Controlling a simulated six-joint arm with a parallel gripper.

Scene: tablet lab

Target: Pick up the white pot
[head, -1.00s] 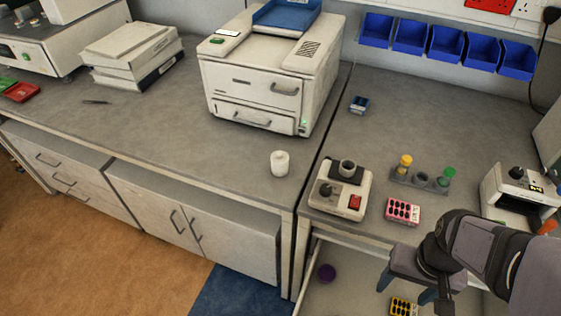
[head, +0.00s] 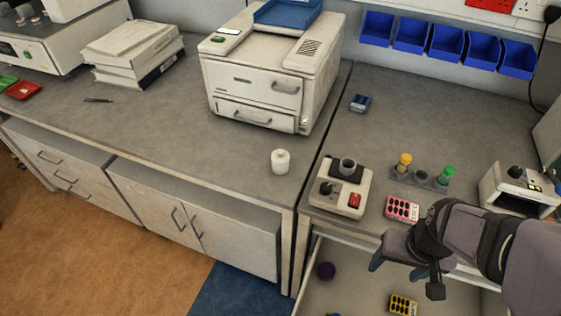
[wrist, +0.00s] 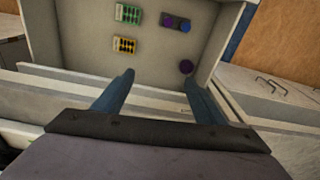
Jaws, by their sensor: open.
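The white pot (head: 280,161) stands upright on the left bench near its front right corner, close to the gap between the benches. My gripper (head: 395,262) is at the lower right in the head view, above the front of the right bench and the open drawer. It is well to the right of the pot and apart from it. In the wrist view my gripper (wrist: 158,88) shows two blue fingers spread wide with nothing between them. The pot is not visible in the wrist view.
A small device with a red switch (head: 341,187) stands right of the pot. A pink rack (head: 402,208) and a tube holder (head: 420,179) are near my arm. The open drawer (wrist: 205,15) holds a purple ball (wrist: 186,67) and racks. A printer (head: 268,75) stands behind the pot.

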